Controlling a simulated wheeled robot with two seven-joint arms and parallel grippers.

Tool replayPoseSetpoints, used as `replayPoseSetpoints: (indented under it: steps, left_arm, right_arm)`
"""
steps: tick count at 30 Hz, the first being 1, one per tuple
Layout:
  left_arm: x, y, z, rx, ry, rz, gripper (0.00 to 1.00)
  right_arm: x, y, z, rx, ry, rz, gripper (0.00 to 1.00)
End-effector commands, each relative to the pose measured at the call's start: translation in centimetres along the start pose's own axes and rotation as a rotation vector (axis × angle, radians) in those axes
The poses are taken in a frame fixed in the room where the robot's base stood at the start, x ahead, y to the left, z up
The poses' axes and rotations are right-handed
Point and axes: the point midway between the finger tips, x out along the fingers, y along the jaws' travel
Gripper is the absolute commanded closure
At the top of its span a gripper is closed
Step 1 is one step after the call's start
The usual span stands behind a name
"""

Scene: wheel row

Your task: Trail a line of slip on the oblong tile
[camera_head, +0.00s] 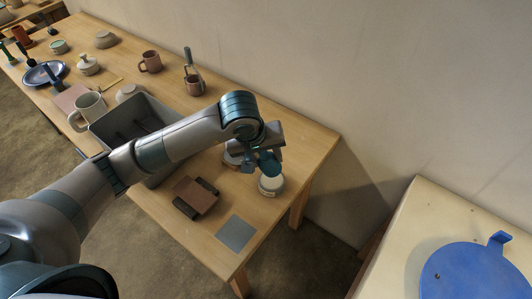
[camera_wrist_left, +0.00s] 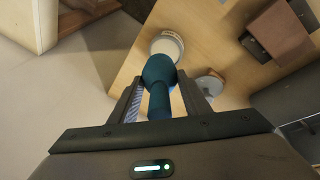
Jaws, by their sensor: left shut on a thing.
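My left gripper (camera_head: 255,160) is shut on a teal tool with a rounded bulb (camera_head: 269,163), probably the slip trailer. In the left wrist view the bulb (camera_wrist_left: 159,70) points away from the fingers (camera_wrist_left: 160,102). The bulb is just above or in front of a white round jar (camera_head: 270,187); I cannot tell whether they touch. The jar also shows in the left wrist view (camera_wrist_left: 169,43). A brown oblong tile (camera_head: 196,195) lies on dark supports, left of the gripper; it is at the upper right in the wrist view (camera_wrist_left: 279,33). My right gripper is out of view.
A grey flat square (camera_head: 236,233) lies near the table's front corner. A grey bin (camera_head: 160,180) stands under my left arm. Another round pot (camera_head: 233,157) is partly hidden by the gripper. Mugs and pots stand farther back. A blue disc (camera_head: 480,272) is on the right-hand surface.

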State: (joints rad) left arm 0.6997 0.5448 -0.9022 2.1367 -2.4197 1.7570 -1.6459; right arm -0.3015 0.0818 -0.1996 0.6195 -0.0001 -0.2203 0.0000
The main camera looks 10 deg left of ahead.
Motion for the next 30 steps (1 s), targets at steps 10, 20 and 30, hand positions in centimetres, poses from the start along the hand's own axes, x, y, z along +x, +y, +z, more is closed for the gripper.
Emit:
replayPoseSetpoints:
  steps: [10,20,30]
  left_arm:
    - [2.8,-0.7,0.8,-0.002,-0.002,0.0,0.89]
    - [3.5,-0.9,0.9,0.0,0.0,0.001,0.89]
    - [3.5,-0.9,0.9,0.0,0.0,0.0,0.89]
  right_arm:
    - [0.9,-0.3,-0.1,0.001,0.002,-0.003,0.69]
    - [1.0,-0.4,-0.2,0.002,0.003,-0.004,0.69]
    - [1.0,-0.3,-0.2,0.001,0.003,-0.003,0.69]
